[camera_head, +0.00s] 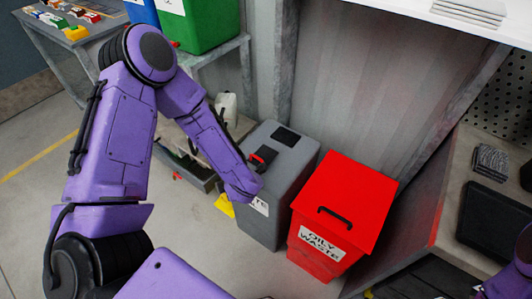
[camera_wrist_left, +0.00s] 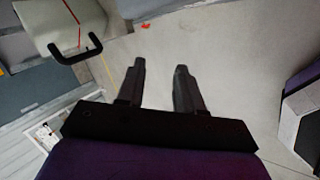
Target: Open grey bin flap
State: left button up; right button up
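The grey bin (camera_head: 293,172) stands upright next to the red bin in the head view. Its top flap (camera_head: 290,153) looks closed, with a dark patch and a black-and-red part on it. My left arm comes in from the left and its purple wrist overlaps the bin's front left side and part of its white label (camera_head: 261,206). The left fingers are hidden in the head view. In the left wrist view my left gripper (camera_wrist_left: 158,80) has its two black fingers apart, with only floor between them. My right gripper is out of view.
A red oily waste bin (camera_head: 343,208) with a black handle stands right of the grey bin. Green (camera_head: 209,22) and blue bins sit on a bench behind. A workbench is at right. A pale container with a black handle (camera_wrist_left: 62,25) shows in the wrist view.

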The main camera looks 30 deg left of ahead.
pick_arm(q)
jog(key=w+r+n+g+h+b, duration=0.15)
jog(key=w+r+n, duration=0.3)
jog(key=n, duration=0.55)
jog(key=n+h+b, duration=0.2)
jog(key=n+h, duration=0.4)
jog(key=n, duration=0.8)
send_near(255, 156)
jog(key=shift+t, duration=0.25)
jog(key=f, duration=0.2)
jog(key=f+b, duration=0.1)
jog(key=f, duration=0.2)
jog(key=w+f, duration=0.1)
jog(key=f, duration=0.1)
jog(key=shift+f, duration=0.3)
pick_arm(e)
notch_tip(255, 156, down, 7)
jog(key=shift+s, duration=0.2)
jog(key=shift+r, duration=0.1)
pick_arm(q)
grip_shut()
